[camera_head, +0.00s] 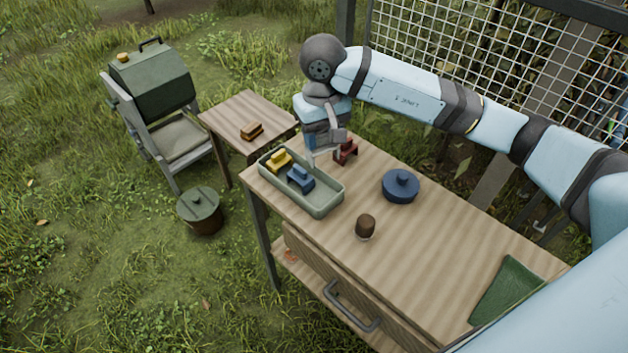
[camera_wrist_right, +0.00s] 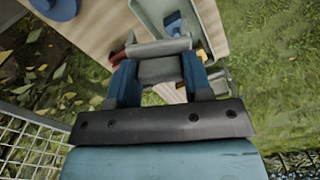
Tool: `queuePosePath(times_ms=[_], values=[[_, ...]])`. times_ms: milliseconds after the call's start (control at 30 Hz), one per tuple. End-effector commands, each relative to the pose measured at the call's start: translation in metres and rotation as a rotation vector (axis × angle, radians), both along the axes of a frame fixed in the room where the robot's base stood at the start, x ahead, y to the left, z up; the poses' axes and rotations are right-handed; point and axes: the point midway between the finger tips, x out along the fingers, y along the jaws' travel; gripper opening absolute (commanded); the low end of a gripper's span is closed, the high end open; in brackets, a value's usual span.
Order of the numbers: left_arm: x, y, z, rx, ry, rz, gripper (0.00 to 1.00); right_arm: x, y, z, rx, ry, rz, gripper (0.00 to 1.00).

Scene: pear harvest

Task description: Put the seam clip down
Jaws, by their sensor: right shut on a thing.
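My right gripper (camera_head: 324,149) is above the far left end of the work table (camera_head: 440,230). In the right wrist view, its blue fingers (camera_wrist_right: 158,72) are shut on a grey clip (camera_wrist_right: 160,49), which also shows in the head view (camera_head: 338,134). A red clip (camera_head: 346,152) stands on the table just right of the gripper. A grey-green tray (camera_head: 322,210) lies in front of it, holding a yellow clip (camera_head: 279,160) and a blue clip (camera_head: 301,179). Whether the held clip touches the table is unclear. My left gripper is not in view.
A blue lidded pot (camera_head: 401,187) and a brown cup-like object (camera_head: 365,227) stand mid-table. A green cloth (camera_head: 508,291) lies at the right. A small side table (camera_head: 247,113) bears an orange-brown clip (camera_head: 252,131). A wire fence (camera_head: 460,45) stands behind.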

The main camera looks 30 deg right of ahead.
Motion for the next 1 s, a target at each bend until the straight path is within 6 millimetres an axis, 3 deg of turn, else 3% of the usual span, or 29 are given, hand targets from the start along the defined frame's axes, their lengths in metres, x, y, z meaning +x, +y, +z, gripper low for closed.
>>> queuePosePath(times_ms=[200, 333, 633, 867, 1000], values=[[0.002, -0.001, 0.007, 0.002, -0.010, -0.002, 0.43, -0.001, 0.000, -0.060, 0.000, 0.006, -0.002, 0.11], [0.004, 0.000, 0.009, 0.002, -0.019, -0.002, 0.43, -0.001, 0.000, -0.087, 0.001, 0.003, -0.002, 0.11], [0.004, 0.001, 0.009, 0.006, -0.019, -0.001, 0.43, 0.000, 0.000, -0.113, 0.000, 0.001, -0.001, 0.11], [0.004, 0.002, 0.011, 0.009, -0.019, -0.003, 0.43, 0.000, 0.000, -0.146, 0.000, 0.001, -0.002, 0.11], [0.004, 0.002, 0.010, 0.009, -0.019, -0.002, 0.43, 0.000, 0.000, -0.148, -0.001, -0.001, 0.000, 0.11]])
